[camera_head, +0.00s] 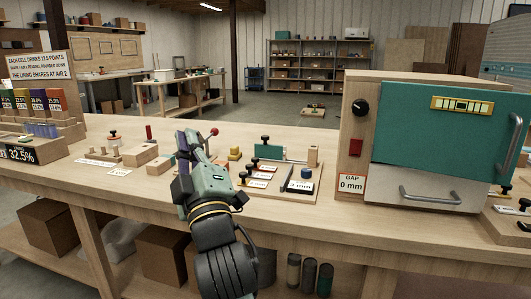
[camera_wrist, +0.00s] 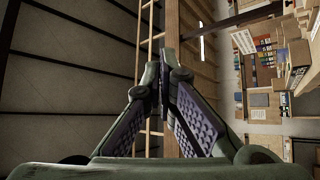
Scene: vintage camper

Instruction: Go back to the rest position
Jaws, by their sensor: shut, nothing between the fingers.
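My gripper (camera_head: 186,140) is in the middle of the head view, raised in front of the workbench (camera_head: 150,190), with its fingers pointing up and away. It is dark and green, and its lower links hang in front of the bench's near edge. In the wrist view my gripper (camera_wrist: 163,80) shows its two ridged finger pads meeting toward the tips, with nothing between them. The gripper hides part of the bench top behind it.
Right of the gripper is a wooden board (camera_head: 305,190) with small parts. A teal-fronted box (camera_head: 435,135) stands farther right. Wooden blocks (camera_head: 145,155) and a percentage display (camera_head: 20,152) are on the left. Cardboard boxes (camera_head: 165,255) sit below. Air above the bench is open.

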